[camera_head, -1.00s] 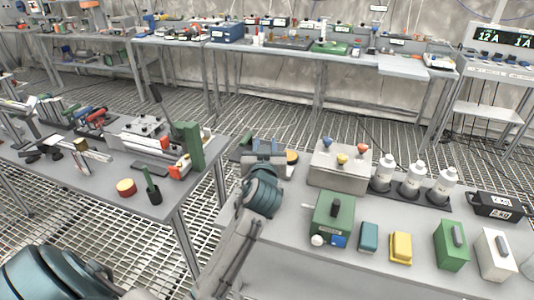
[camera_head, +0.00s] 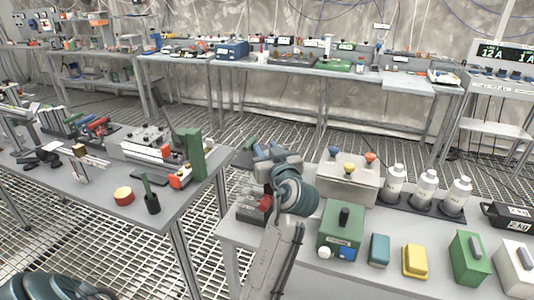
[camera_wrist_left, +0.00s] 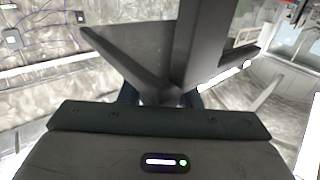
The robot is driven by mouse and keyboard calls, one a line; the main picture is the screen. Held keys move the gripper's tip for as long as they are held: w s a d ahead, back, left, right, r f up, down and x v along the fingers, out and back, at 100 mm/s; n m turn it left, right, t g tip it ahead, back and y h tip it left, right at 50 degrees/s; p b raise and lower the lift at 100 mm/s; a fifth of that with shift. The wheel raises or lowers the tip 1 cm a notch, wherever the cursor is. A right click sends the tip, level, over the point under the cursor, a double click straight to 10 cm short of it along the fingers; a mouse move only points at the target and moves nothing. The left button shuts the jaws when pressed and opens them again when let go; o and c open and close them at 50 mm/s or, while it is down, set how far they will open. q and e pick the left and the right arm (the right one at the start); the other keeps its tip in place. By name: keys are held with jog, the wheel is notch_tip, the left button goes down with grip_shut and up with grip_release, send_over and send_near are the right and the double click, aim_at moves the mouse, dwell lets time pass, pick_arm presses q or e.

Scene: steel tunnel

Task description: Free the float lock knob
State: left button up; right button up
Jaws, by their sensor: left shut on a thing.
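My left gripper (camera_head: 268,160) reaches over the left rear corner of the near right bench, left of the grey box with coloured knobs. In the left wrist view its dark fingers (camera_wrist_left: 160,97) are shut on a dark grey, flared piece (camera_wrist_left: 140,55) with an upright plate. I cannot tell whether this piece is the float lock knob. In the head view the wrist and gripper largely hide what is held. A red part (camera_head: 265,203) on a dark block (camera_head: 248,214) shows just below the gripper.
The grey box (camera_head: 345,186) has blue, yellow and red knobs. White bottles (camera_head: 427,188) stand right of it. A green box (camera_head: 341,231), a teal block (camera_head: 379,249) and a yellow block (camera_head: 414,261) stand in front. A gap separates this bench from the left bench (camera_head: 95,200).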

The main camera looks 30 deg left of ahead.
dwell(0.3)
pick_arm(q)
jog(key=o, duration=0.8)
jog(key=shift+o, duration=0.8)
